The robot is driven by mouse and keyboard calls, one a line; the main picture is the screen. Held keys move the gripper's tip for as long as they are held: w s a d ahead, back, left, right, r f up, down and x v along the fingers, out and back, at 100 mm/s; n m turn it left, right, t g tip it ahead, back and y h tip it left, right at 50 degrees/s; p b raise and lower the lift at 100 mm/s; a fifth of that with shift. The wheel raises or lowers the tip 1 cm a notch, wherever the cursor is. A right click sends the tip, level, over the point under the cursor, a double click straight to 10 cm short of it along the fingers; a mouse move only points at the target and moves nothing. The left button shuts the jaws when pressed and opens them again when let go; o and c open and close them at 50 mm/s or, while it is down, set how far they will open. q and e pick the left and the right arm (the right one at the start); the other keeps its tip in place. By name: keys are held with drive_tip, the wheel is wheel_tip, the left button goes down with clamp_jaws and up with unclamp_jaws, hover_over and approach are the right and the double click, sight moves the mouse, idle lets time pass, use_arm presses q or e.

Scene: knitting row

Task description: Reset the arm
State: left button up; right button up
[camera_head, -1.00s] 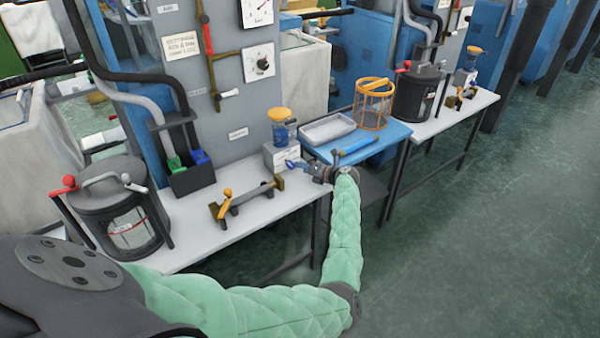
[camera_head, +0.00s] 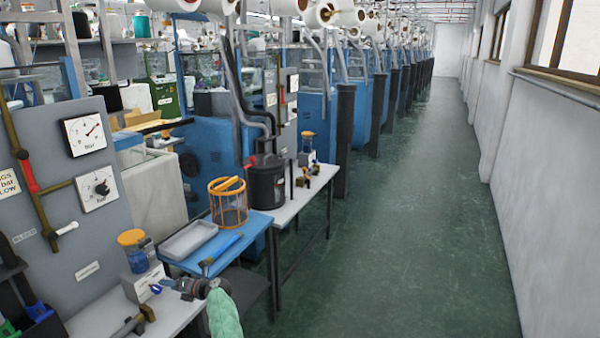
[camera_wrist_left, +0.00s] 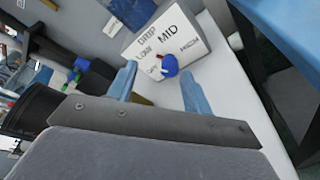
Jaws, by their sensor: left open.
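My left arm with a green quilted sleeve (camera_head: 222,312) comes up from the bottom of the head view. My left gripper (camera_head: 175,284) is over the near end of the white bench, close to the white box (camera_head: 137,281) under the orange-topped jar. In the left wrist view the two light-blue fingers of my left gripper (camera_wrist_left: 158,75) stand apart with nothing held between them. Beyond them is the white box (camera_wrist_left: 180,35), marked DRIP, LOW, MID and HIGH, with a blue knob (camera_wrist_left: 170,66). I cannot tell whether a finger touches the box. My right gripper is not in view.
A black canister (camera_head: 267,182) stands on the white bench behind. A gauge panel (camera_head: 70,190) rises at left. The green aisle floor (camera_head: 400,230) is clear.

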use_arm(q)
wheel_tip(320, 180, up, 6)
drive_tip(key=s+d+r+m+t+h, duration=0.1)
drive_tip(key=s+d+m+t+h, duration=0.15)
drive_tip(key=m+t, duration=1.05)
drive_tip(key=s+d+f+m+h, duration=0.2)
drive_tip(key=s+d+m+h, duration=0.5)
drive_tip(key=m, duration=0.3)
drive_tip(key=s+d+f+m+h, duration=0.3)
drive_tip(key=s+d+m+h, duration=0.2)
drive_tip(key=d+m+h, duration=0.3)
drive_tip(key=s+d+f+m+g, duration=0.2)
drive_tip(key=s+d+m+g, duration=0.2)
drive_tip(key=s, duration=1)
drive_tip(key=s+d+f+m+g, duration=0.2)
drive_tip(key=s+d+g, duration=0.4)
drive_tip(key=s, duration=0.8)
drive_tip(key=s+d+f+m+g, duration=0.2)
drive_tip(key=s+d+m+g, duration=0.2)
drive_tip(key=s, duration=1.1)
drive_tip(key=shift+d+m+g, duration=0.4)
drive_tip(key=shift+d+m, duration=0.4)
drive_tip(key=shift+d, duration=0.35)
drive_tip(key=shift+y, duration=0.25)
